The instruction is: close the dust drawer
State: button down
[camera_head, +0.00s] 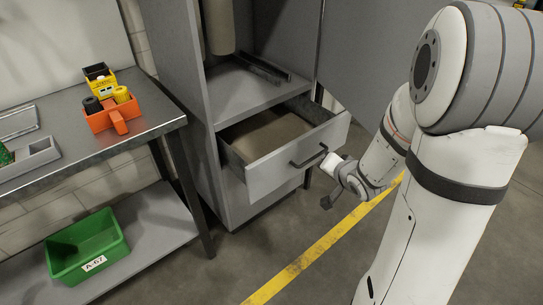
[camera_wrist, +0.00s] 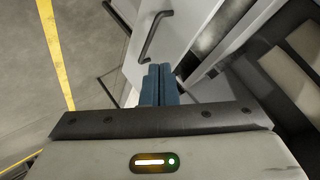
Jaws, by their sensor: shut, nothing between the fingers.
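The dust drawer (camera_head: 285,172) is pulled out of the grey cabinet, with a dark bar handle (camera_head: 309,156) on its front and brown material (camera_head: 272,135) inside. My gripper (camera_head: 327,203) is just in front of the drawer front, to the right of and below the handle. In the wrist view, the gripper's blue-grey fingers (camera_wrist: 158,75) are together with nothing between them. The handle (camera_wrist: 152,36) shows beyond the fingertips on the pale drawer front (camera_wrist: 185,30). I cannot tell whether the fingertips touch the drawer front.
The grey cabinet (camera_head: 238,207) stands around the drawer. A metal table (camera_head: 150,108) at left carries an orange bin (camera_head: 108,118). A green bin (camera_head: 88,245) sits on its lower shelf. A yellow floor line (camera_head: 300,262) crosses the open floor in front.

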jog(key=a+f+m+t+y+b, duration=0.1)
jog(key=a+f+m+y+b, duration=0.25)
jog(key=a+f+y, duration=0.35)
jog(key=b, duration=0.2)
send_near(270, 169)
jog(key=shift+t, duration=0.3)
jog(key=x, duration=0.5)
jog(key=shift+a+f, duration=0.2)
jog(key=shift+f, duration=0.2)
jog(key=shift+w+a, duration=0.25)
jog(key=shift+w, duration=0.15)
jog(key=shift+h, duration=0.3)
